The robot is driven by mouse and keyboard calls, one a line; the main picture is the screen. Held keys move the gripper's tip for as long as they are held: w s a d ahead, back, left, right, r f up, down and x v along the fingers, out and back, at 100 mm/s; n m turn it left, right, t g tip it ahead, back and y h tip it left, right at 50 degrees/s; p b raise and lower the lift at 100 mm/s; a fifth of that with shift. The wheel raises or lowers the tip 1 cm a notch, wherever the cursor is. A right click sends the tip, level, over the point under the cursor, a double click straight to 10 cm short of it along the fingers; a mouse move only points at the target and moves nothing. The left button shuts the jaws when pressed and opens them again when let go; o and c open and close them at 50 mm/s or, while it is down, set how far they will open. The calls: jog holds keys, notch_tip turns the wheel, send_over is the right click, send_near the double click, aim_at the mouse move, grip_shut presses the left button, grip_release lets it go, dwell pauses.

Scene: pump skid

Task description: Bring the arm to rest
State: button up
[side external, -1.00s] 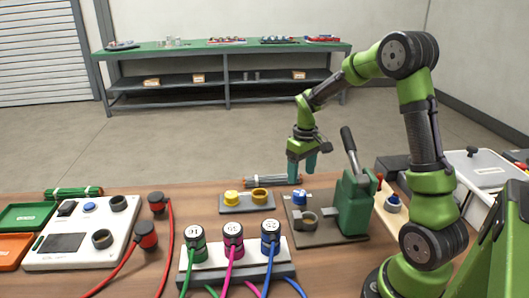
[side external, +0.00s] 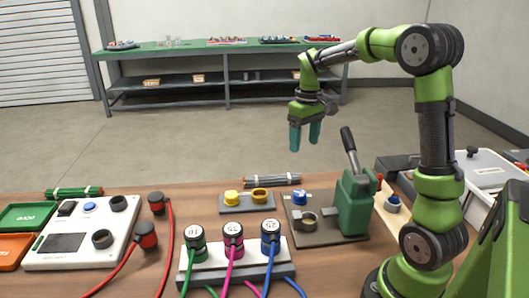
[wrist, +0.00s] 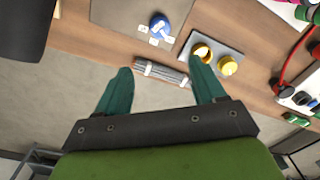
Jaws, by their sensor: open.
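My gripper (side external: 305,136) hangs in the air above the far edge of the table in the side view, its two teal fingers pointing down and spread apart. Nothing is between the fingers. The wrist view also shows my gripper (wrist: 162,92) open, with a bundle of grey rods (wrist: 161,72) on the table beyond the fingertips. In the side view this grey bundle (side external: 272,181) lies at the table's back edge, below the gripper and apart from it.
A green lever press (side external: 354,203) stands on a plate right of centre, its handle raised. The air around my gripper is clear.

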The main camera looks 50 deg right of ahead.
jog(key=s+a+r+t+y, duration=0.1)
jog(key=s+a+r+t, duration=0.1)
jog(key=s+a, duration=0.4)
jog(key=s+a+r+m+t, duration=0.1)
jog(key=s+a+r+t, duration=0.2)
jog(key=a, duration=1.2)
jog(key=s+t, duration=0.2)
jog(key=s, duration=0.1)
jog(key=shift+s+m+y, duration=0.3)
jog(key=shift+y, duration=0.1)
